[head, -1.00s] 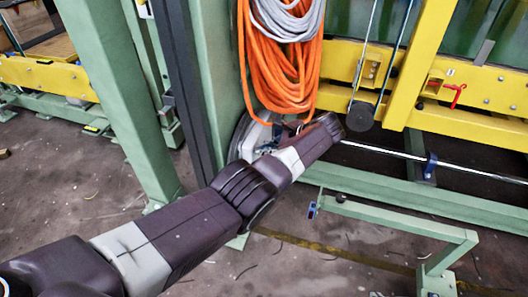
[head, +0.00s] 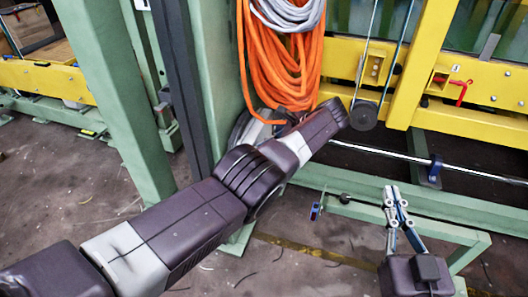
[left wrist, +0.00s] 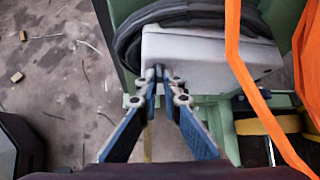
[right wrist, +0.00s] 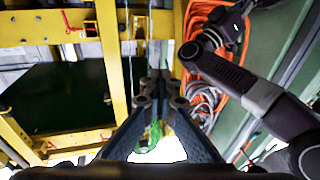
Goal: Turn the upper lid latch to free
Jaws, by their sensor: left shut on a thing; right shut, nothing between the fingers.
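A pale grey box (left wrist: 205,50) shows in the left wrist view, with a coiled black hose behind it. My left gripper (left wrist: 159,72) is shut with its fingertips at the box's lower left part. What it grips is small and mostly hidden by the fingers; it appears to be the upper lid latch, and its turn angle cannot be read. In the head view my left forearm hides the gripper and most of the box. My right gripper (head: 393,190) is shut, empty and pointing up at the lower right; in the right wrist view its fingertips (right wrist: 160,72) meet.
Orange cables (head: 275,65) hang on a green post just above my left wrist. A yellow frame (head: 440,120) with a red handle (head: 462,90) and a steel rod (head: 390,155) lie behind. A low green rail (head: 345,207) runs near my right gripper.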

